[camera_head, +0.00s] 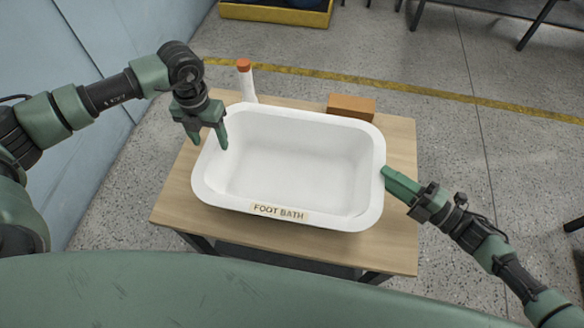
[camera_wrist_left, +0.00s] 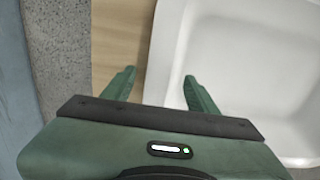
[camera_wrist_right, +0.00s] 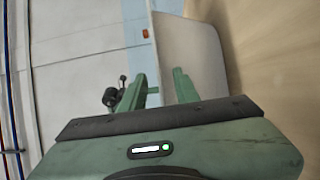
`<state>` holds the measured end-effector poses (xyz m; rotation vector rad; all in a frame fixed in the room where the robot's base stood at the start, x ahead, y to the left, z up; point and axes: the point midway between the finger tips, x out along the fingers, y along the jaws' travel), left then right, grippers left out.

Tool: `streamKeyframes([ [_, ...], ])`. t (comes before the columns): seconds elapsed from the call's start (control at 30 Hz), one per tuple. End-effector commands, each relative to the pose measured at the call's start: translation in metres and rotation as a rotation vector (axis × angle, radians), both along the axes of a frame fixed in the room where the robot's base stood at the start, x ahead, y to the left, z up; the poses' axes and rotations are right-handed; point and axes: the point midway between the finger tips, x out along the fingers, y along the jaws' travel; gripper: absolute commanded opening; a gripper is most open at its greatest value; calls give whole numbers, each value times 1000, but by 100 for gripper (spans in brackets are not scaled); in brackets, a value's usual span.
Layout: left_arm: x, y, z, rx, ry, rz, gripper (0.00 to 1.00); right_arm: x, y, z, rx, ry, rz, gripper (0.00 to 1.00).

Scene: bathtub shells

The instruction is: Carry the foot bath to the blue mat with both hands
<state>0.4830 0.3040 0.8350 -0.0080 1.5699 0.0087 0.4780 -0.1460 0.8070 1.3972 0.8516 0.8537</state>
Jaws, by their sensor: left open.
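The white foot bath (camera_head: 285,165), labelled "FOOT BATH", sits upright and empty on a wooden-topped table (camera_head: 400,245). My left gripper (camera_head: 209,141) is open at its left rim. In the left wrist view one finger is over the wood and the other over the tub (camera_wrist_left: 240,60). My right gripper (camera_head: 384,172) is at the right rim, one finger overlapping it. In the right wrist view its fingers are parted, partly in front of the tub's wall (camera_wrist_right: 190,55); I cannot tell whether they grip it. No blue mat is clearly recognisable.
A white bottle with an orange cap (camera_head: 247,82) and a brown block (camera_head: 351,105) stand behind the tub. A yellow-edged tray (camera_head: 275,14) with something blue is cut off at the top. Dark furniture legs show top right. A bluish wall (camera_head: 100,40) is at left; floor right is mostly clear.

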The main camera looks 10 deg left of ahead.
Motion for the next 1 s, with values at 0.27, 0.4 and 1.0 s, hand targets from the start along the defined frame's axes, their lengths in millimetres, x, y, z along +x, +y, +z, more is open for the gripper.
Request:
streamKeyframes([
  [0.27,0,0,-12,0,0,0,58,6,10,0,0,0,0,31],
  [0.4,0,0,-12,0,0,0,58,5,10,0,0,0,0,31],
  [1.0,0,0,-12,0,0,-1,0,5,11,0,0,1,0,0],
])
